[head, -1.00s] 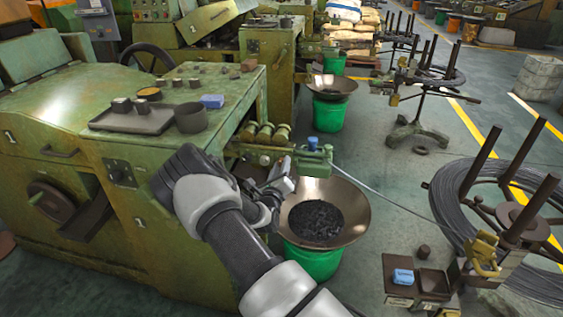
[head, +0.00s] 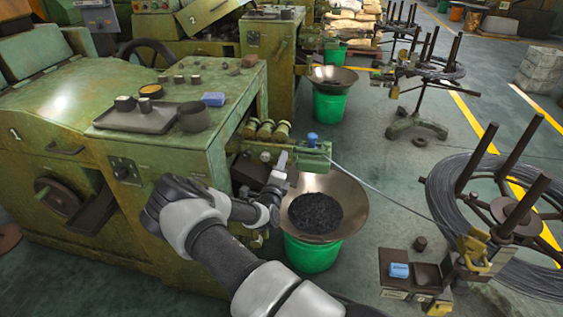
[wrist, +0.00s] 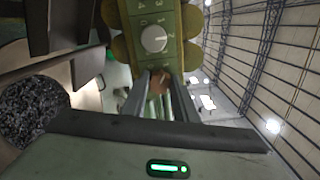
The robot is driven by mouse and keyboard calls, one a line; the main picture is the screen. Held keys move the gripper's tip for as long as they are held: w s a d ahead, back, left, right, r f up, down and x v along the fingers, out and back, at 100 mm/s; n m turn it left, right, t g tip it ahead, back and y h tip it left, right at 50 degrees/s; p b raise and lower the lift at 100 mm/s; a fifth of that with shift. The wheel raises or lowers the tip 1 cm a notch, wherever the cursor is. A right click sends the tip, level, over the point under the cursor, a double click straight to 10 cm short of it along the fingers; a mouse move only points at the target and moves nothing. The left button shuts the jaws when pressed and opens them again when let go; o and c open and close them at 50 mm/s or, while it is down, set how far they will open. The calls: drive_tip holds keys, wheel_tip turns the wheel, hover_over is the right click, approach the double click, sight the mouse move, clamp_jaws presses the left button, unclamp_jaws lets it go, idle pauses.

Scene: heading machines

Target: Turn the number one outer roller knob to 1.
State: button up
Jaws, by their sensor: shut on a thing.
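The green roller block (head: 312,157) juts from the near machine's right side, with a blue knob (head: 312,138) on top. In the wrist view, a white round dial (wrist: 154,38) sits on a green numbered face just beyond my fingertips (wrist: 160,78). Its dark mark points right, towards what looks like the 2. My gripper is shut on a small brown piece (wrist: 160,80); I cannot tell for certain whether this is the roller knob. My fingers partly hide it.
Brass-coloured rollers (head: 266,129) lie behind the block. A wide pan (head: 325,205) of dark parts stands below on a green bucket (head: 312,254). A wire (head: 385,193) runs right to the coil stand (head: 509,214).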

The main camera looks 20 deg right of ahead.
drive_tip(key=shift+f, duration=0.1)
idle(0.3)
drive_tip(key=o, duration=1.1)
drive_tip(key=shift+c, duration=0.2)
drive_tip(key=p+v, duration=0.2)
drive_tip(key=v, duration=1.5)
drive_tip(key=shift+s+a, duration=0.2)
